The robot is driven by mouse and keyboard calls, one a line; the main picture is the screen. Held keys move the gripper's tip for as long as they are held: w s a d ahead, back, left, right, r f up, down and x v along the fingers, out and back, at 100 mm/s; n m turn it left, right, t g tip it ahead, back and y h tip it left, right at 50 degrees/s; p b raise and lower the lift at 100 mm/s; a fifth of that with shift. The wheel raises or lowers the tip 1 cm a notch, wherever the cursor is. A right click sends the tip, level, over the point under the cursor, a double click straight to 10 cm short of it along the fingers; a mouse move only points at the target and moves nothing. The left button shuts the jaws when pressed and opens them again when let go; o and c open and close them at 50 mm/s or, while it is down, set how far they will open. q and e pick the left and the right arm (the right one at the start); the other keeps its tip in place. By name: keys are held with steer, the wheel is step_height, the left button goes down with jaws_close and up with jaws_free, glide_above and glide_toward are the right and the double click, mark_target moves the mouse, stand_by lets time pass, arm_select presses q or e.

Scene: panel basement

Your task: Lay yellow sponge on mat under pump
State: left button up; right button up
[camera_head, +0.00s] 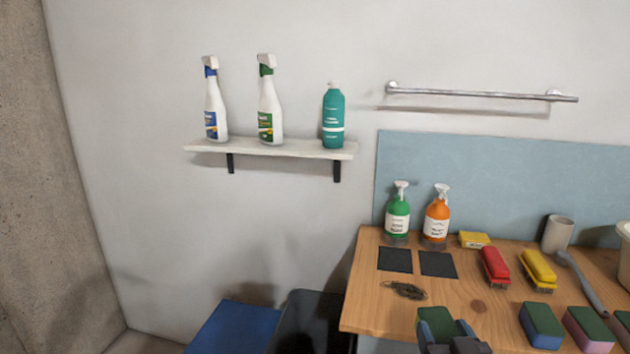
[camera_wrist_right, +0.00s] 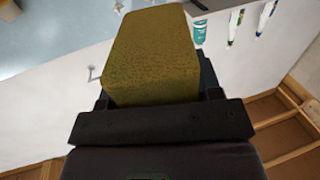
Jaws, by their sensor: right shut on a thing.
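The yellow sponge with a green top (camera_head: 436,321) is held over the front edge of the wooden table. My right gripper (camera_head: 452,342) is shut on it. In the right wrist view the sponge (camera_wrist_right: 150,55) fills the space beyond the gripper (camera_wrist_right: 155,100) and looks olive yellow. Two dark square mats lie bare on the table: a left mat (camera_head: 395,259) in front of a green pump bottle (camera_head: 397,218), and a right mat (camera_head: 438,264) in front of an orange pump bottle (camera_head: 436,220). My left gripper is out of view.
A blue sponge (camera_head: 540,326) and a pink sponge (camera_head: 587,331) lie at the table's front right. Red (camera_head: 495,265) and yellow (camera_head: 538,269) brushes lie behind them. A small dark tangled item (camera_head: 405,290) lies near the mats. A wall shelf (camera_head: 270,149) holds bottles.

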steer(key=s+f, duration=0.2)
steer(key=f, duration=0.2)
steer(key=shift+s+a, duration=0.25)
steer(key=shift+s, duration=0.15)
steer(key=shift+s+d+f, duration=0.15)
steer(key=shift+s+f, duration=0.05)
steer(key=shift+f, duration=0.2)
steer(key=shift+w+r, duration=0.25)
steer(key=shift+r, duration=0.15)
steer(key=w+r, duration=0.2)
steer(key=r, duration=0.1)
steer(key=w+r, duration=0.1)
steer(key=r, duration=0.1)
steer(key=shift+w+d, duration=0.15)
steer(key=shift+d, duration=0.05)
steer(key=w+d+r+m+h, duration=0.35)
steer(key=w+d+r, duration=0.55)
steer(key=d+r, duration=0.45)
steer(key=d+f+h, duration=0.1)
steer(key=w+d+f+g+h, duration=0.1)
steer(key=d, duration=0.1)
steer(key=shift+d+f+m+h, duration=0.25)
steer(key=shift+d+h, duration=0.05)
steer(key=shift+h, duration=0.05)
